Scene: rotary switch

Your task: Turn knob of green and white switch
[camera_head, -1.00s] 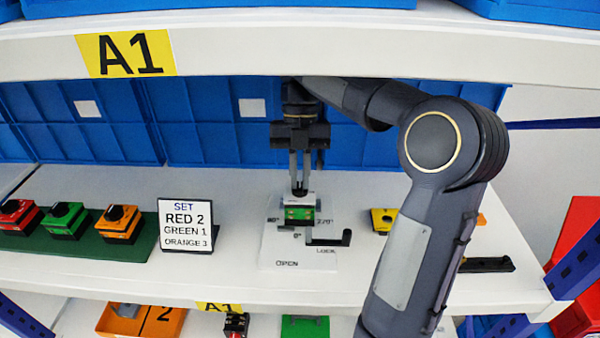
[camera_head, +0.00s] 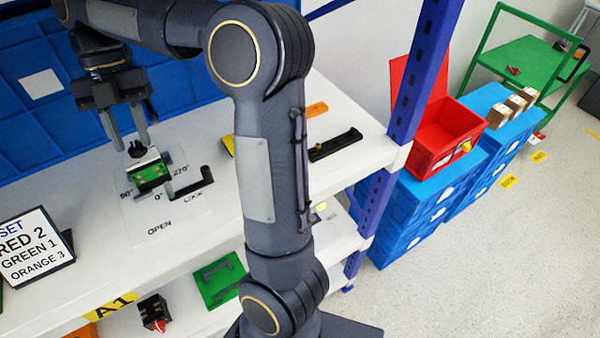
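The green and white switch (camera_head: 151,176) stands on a white plate (camera_head: 200,205) on the shelf, marked with 90°, 0°, 270° and OPEN. Its small black knob (camera_head: 137,150) shows at the top. My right gripper (camera_head: 131,146) points down at the knob from above. Its two fingers are spread, one on each side of the knob in this view. I cannot tell whether they touch it. My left gripper is not in view.
A black hook-shaped bracket (camera_head: 193,184) stands close to the right of the switch. A sign (camera_head: 35,248) stands at the left, and blue bins (camera_head: 40,125) line the back. A blue shelf post (camera_head: 425,70) rises at the right. My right arm hides the middle.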

